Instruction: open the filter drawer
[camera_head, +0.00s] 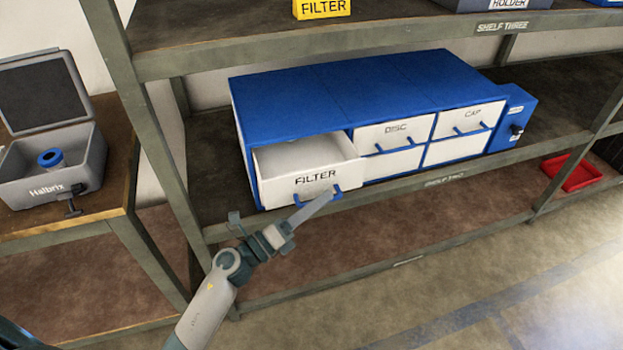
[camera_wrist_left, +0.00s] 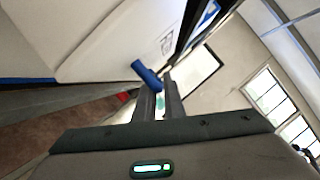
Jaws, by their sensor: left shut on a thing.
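The filter drawer (camera_head: 316,180) is a white drawer lettered FILTER at the left of the blue cabinet (camera_head: 350,85). It stands pulled out, with its open top and inside showing; no contents can be made out. My left gripper (camera_head: 325,197) reaches up from below and is shut on the drawer's blue handle (camera_head: 338,192). In the left wrist view the blue handle (camera_wrist_left: 146,74) sits at the tips of my left gripper (camera_wrist_left: 158,88), with the white drawer front beside it. My right gripper is not in view.
Closed white drawers lettered DISC (camera_head: 395,131) and CAP (camera_head: 472,116) are to the right, with more below. The shelf's front beam (camera_head: 440,180) runs under the cabinet. A grey Halbrix case (camera_head: 60,165) stands open at left. A red tray (camera_head: 570,173) is at far right.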

